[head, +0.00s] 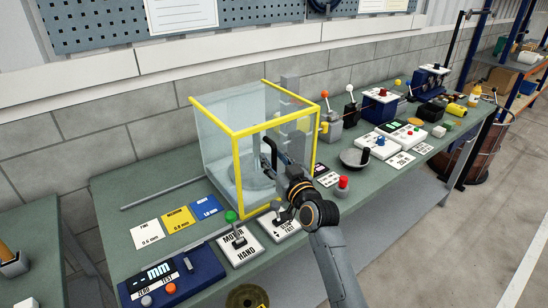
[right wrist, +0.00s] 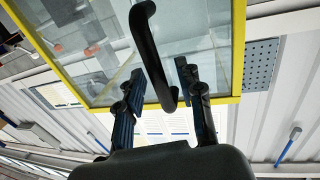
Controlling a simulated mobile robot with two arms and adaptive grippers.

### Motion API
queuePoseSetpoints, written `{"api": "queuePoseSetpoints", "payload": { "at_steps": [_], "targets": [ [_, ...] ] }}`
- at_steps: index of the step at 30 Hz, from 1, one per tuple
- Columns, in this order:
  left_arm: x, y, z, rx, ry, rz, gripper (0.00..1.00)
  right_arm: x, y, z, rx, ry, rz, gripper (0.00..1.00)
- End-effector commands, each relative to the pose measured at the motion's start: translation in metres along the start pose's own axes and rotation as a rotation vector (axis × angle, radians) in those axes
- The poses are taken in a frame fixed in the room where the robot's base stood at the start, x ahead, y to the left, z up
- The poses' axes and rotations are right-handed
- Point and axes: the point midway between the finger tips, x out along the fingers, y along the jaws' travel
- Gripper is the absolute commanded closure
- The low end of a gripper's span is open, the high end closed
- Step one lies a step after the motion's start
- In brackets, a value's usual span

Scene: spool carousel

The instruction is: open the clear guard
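The clear guard (head: 236,131) is a box of see-through panels with yellow edges on the green bench. Its panels look closed around a round plate inside. My right gripper (head: 278,165) is at the guard's front right side, its fingers partly hidden by my own wrist in the head view. In the right wrist view, the guard's yellow frame (right wrist: 237,50) fills the top. A black bar handle (right wrist: 153,55) runs down between the two spread fingers of the right gripper (right wrist: 163,75). The fingers look apart from the handle. My left gripper is not in view.
A motor/hand lever panel (head: 239,246) and a second lever panel (head: 280,226) stand in front of the guard. A blue display box (head: 172,279) is at the front left. A red knob (head: 343,182) and a grey dish (head: 354,158) stand to the right.

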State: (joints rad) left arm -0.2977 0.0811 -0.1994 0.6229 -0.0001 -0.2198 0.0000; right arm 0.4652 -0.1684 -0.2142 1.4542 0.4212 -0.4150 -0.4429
Motion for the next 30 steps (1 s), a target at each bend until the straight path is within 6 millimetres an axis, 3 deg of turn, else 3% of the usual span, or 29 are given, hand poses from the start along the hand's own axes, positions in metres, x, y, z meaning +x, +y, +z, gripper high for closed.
{"api": "queuePoseSetpoints", "payload": {
  "at_steps": [11, 16, 30],
  "targets": [
    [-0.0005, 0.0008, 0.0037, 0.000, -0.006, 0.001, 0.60, 0.0037, 0.0002, -0.0002, 0.000, 0.001, 0.001, 0.65],
    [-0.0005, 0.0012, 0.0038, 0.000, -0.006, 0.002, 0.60, 0.0035, 0.0002, -0.0001, 0.000, 0.000, 0.001, 1.00],
    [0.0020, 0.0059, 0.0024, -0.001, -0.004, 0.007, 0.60, 0.0039, 0.0038, 0.0020, -0.001, -0.002, 0.001, 1.00]
  ]
}}
